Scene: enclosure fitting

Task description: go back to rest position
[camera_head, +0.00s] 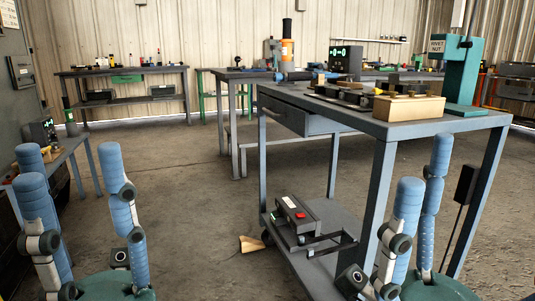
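My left arm's blue links with grey joints stand at the lower left. A small dark part at the bottom edge (68,291) may be my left gripper; its fingers cannot be made out. My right arm's blue links stand at the lower right, in front of the near workbench (383,128). I cannot make out my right gripper. I see nothing held by either arm.
The near bench carries a wooden block (409,107), dark parts and a green rivet-nut press (461,70). A device with a red button (297,214) lies on its lower shelf. A wooden piece (251,244) lies on the floor. The floor left of the bench is mostly clear.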

